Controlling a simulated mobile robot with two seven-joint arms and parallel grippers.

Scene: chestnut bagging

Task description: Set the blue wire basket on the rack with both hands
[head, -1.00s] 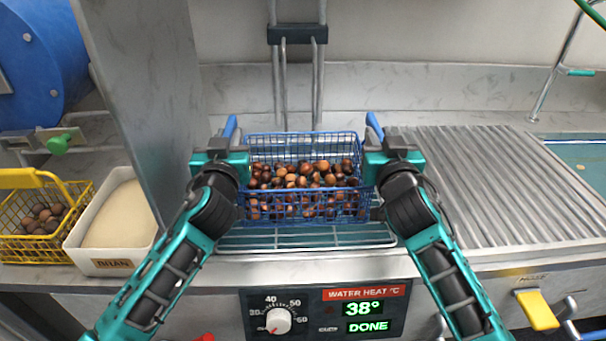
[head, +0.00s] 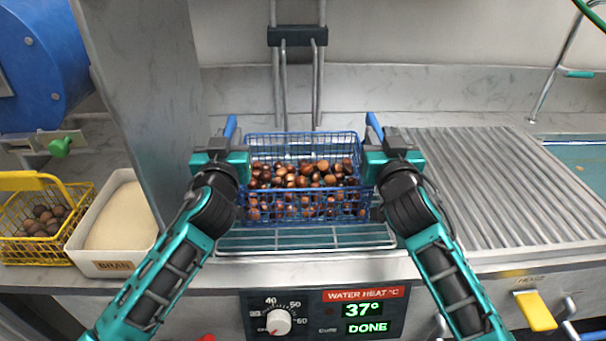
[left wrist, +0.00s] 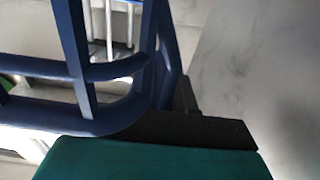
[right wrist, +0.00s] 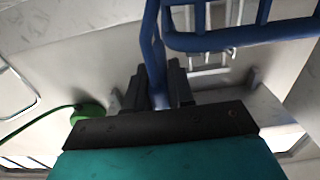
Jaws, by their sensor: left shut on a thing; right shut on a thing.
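The blue wire basket (head: 304,222) is full of brown chestnuts (head: 305,175) and sits level between my two grippers in the head view. The wire rack (head: 300,241) shows below and in front of it; I cannot tell whether the basket touches it. My left gripper (head: 232,150) is shut on the basket's left blue handle (head: 230,126). My right gripper (head: 374,150) is shut on the right blue handle (head: 374,126). The left wrist view shows blue basket bars (left wrist: 75,60) close up; the right wrist view shows a blue bar (right wrist: 153,50) between the dark fingers.
A ridged metal drainboard (head: 500,190) lies to the right. A steel partition (head: 145,100), a white BRAN bin (head: 100,262) and a yellow basket (head: 45,255) stand at the left. A control panel below reads 37° and DONE (head: 368,328). Vertical rods with a dark bracket (head: 297,36) stand behind.

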